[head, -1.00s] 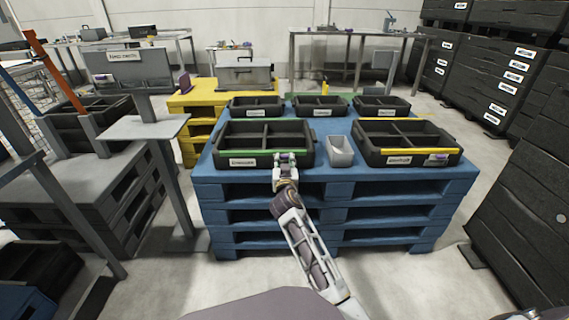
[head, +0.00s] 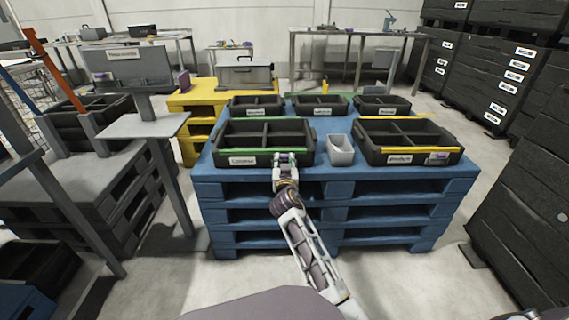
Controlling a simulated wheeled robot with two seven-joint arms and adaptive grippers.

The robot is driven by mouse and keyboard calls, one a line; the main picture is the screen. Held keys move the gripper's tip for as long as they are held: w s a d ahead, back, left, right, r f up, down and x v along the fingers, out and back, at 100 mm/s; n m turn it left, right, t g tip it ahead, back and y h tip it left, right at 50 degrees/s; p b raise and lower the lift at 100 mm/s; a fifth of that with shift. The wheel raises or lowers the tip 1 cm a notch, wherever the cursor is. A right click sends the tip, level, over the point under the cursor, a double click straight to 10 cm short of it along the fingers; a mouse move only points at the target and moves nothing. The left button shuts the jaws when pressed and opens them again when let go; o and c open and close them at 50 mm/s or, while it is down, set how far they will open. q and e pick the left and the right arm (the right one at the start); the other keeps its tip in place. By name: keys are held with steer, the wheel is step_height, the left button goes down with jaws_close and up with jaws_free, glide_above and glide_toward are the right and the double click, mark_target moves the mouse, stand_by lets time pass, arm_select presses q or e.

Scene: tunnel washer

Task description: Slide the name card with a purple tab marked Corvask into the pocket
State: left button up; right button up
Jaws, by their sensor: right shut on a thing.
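My right gripper (head: 286,157) is shut at the front wall of the green-edged black tray (head: 301,153), near its right end. What it holds is hidden or too small to make out. A white label (head: 243,160) sits on the left of that tray's front wall. A small card with purple on it (head: 438,157) shows on the front right of the yellow-edged black tray (head: 372,158). Its writing is too small to read, so I cannot tell whether it is the Corvask card. No pocket can be made out clearly. My left gripper is not in view.
The trays stand on a blue pallet stack (head: 345,185). A small grey bin (head: 341,153) stands between the two front trays. Several smaller black trays sit behind. A grey stand (head: 145,126) is at the left, and black crates (head: 500,85) are stacked at the right.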

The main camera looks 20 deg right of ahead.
stand_by(0.3)
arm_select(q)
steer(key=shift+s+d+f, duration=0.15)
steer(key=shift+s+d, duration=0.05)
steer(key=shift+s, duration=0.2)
arm_select(e)
steer(key=o, duration=0.9)
steer(key=shift+c, duration=0.2)
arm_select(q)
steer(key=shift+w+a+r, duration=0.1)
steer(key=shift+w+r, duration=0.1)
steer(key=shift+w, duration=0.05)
arm_select(e)
steer(key=shift+r, duration=0.1)
arm_select(q)
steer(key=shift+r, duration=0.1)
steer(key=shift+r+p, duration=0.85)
steer(key=shift+p, duration=0.2)
arm_select(e)
steer(key=shift+r, duration=0.8)
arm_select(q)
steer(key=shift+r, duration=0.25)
arm_select(e)
steer(key=shift+r, duration=0.1)
